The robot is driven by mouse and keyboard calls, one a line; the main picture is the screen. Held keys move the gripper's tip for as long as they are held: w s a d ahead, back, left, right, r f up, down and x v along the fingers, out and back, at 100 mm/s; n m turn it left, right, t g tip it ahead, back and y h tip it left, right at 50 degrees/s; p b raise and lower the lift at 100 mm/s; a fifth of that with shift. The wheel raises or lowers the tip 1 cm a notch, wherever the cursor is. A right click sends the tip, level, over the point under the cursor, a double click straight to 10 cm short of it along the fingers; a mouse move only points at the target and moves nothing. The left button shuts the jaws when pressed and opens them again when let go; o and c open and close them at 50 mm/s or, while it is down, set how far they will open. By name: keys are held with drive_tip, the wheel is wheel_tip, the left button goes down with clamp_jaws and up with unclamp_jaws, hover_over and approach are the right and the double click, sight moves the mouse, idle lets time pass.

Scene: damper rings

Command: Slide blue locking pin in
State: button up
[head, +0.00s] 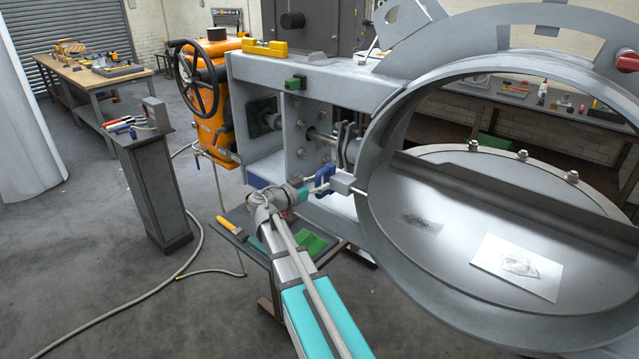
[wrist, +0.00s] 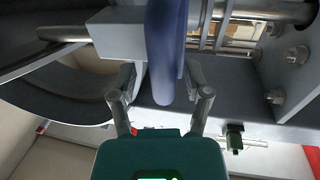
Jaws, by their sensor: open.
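The blue locking pin's handle (head: 324,180) shows in the head view beside a small grey block (head: 344,183) on the near side of the big round ring. A thin metal rod end (head: 360,192) sticks out of the block's ring side. In the wrist view the blue handle (wrist: 164,50) stands between the fingers, close to the grey block (wrist: 114,36), with the rod (wrist: 62,34) on the block's far side. My gripper (head: 314,189) is at the handle. In the wrist view my gripper (wrist: 160,84) is open, its fingers on either side of the handle. Contact cannot be told.
The large round damper housing (head: 375,215) fills the right. A grey frame (head: 262,75) with shafts and bolts stands behind the pin. A small table (head: 240,222) with a yellow-handled tool and green pieces is below my arm. The floor at left is mostly open, with a hose.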

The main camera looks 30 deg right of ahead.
drive_tip(key=s+a, duration=0.1)
drive_tip(key=a, duration=1)
drive_tip(key=shift+s+a, duration=0.35)
drive_tip(key=shift+s, duration=0.05)
drive_tip(key=s+a+f+n+g+y+p, duration=0.2)
drive_tip(key=s+f+n+y+p, duration=0.1)
drive_tip(key=s+f+n+y, duration=0.6)
drive_tip(key=s+a+f+n+y+p, duration=0.2)
drive_tip(key=s+a+n+y, duration=0.5)
drive_tip(key=a, duration=0.4)
drive_tip(key=shift+a+f+g+y+p, duration=0.2)
drive_tip(key=shift+f+g+y+p, duration=0.2)
drive_tip(key=shift+f+y, duration=0.5)
